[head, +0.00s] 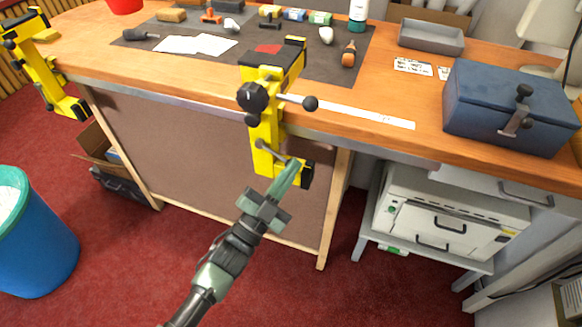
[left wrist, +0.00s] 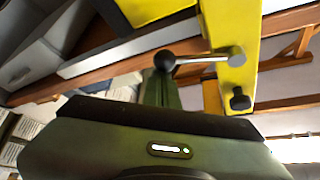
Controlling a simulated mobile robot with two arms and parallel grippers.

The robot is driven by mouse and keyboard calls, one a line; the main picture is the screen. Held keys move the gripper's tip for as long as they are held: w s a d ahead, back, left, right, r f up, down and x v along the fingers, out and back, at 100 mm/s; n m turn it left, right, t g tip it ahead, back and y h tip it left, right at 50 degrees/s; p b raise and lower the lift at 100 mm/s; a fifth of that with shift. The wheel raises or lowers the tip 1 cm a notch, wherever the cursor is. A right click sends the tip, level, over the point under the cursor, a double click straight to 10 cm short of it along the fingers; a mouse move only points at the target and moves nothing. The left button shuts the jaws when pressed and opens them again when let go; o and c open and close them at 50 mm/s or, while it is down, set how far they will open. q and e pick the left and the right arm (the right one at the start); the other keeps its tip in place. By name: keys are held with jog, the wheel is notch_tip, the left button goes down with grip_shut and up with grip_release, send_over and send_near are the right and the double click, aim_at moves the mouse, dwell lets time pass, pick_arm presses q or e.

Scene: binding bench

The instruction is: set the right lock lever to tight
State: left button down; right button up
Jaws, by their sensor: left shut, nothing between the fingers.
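The right yellow clamp (head: 266,125) is fixed on the bench's front edge. Low on its post is a short metal lever (head: 272,151), which slants down to the right towards my left gripper (head: 293,166). In the left wrist view, a metal lever (left wrist: 205,58) with a black ball end (left wrist: 165,62) sticks out sideways from the yellow post (left wrist: 232,25). My left gripper's shut, empty fingers (left wrist: 160,88) are close to the ball; I cannot tell whether they touch. Higher on the clamp are a black knob (head: 252,97) and another ball-ended lever (head: 298,100). My right gripper is out of view.
Another yellow clamp (head: 38,68) is at the bench's left end. A blue box (head: 500,95) and grey tray (head: 431,37) stand on the bench's right part. A teal bin (head: 35,250) stands on the floor at left. Red carpet around my left arm is clear.

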pick_arm(q)
jog(key=shift+w+a+f+m+g+y+p, duration=0.3)
jog(key=shift+a+f+m+g+p, duration=0.75)
jog(key=shift+m, duration=1.45)
jog(key=shift+w+a+f+m+g+y+p, duration=0.1)
jog(key=shift+w+a+f+m+g+p, duration=0.45)
jog(key=shift+a+f+m+g, duration=1.35)
jog(key=shift+w+a+f+m+g+y+p, duration=0.35)
jog(key=shift+a+m+g+p, duration=0.5)
jog(key=shift+m, duration=2.25)
jog(key=shift+d+f, duration=0.1)
jog(key=shift+f, duration=0.05)
jog(key=f+v, duration=0.1)
jog(key=v, duration=0.6)
jog(key=shift+s+r+b, duration=0.3)
jog(key=shift+r+b, duration=0.15)
